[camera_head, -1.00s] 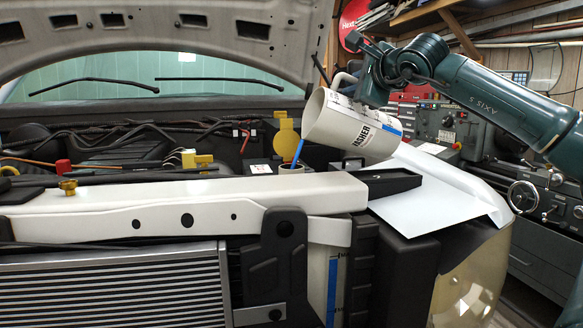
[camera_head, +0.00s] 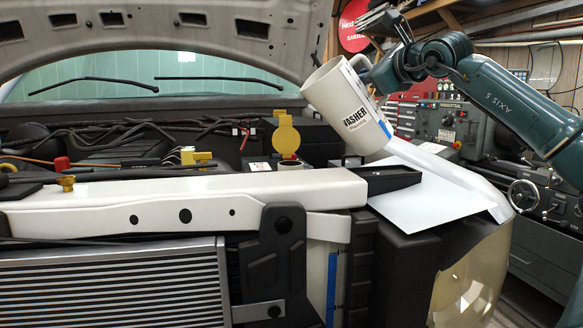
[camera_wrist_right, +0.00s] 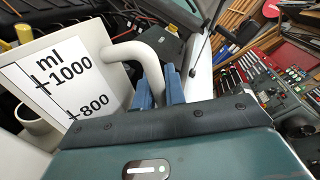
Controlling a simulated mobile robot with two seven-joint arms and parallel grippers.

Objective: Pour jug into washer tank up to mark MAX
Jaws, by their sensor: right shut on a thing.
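The white jug (camera_head: 343,108), labelled WASHER, is held above the engine bay, tilted a little to the left with its mouth up. No stream leaves it. My right gripper (camera_head: 366,70) is shut on its handle; the blue fingers (camera_wrist_right: 158,88) grip the handle in the right wrist view. The jug's ml scale (camera_wrist_right: 60,80) shows there with 1000 and 800 marks. The washer tank's filler neck (camera_head: 291,164) is open below and left of the jug, beside the raised yellow cap (camera_head: 286,136).
A pale front beam (camera_head: 190,200) runs across the engine bay, above the radiator (camera_head: 110,285). The raised hood (camera_head: 150,30) is overhead at the left.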

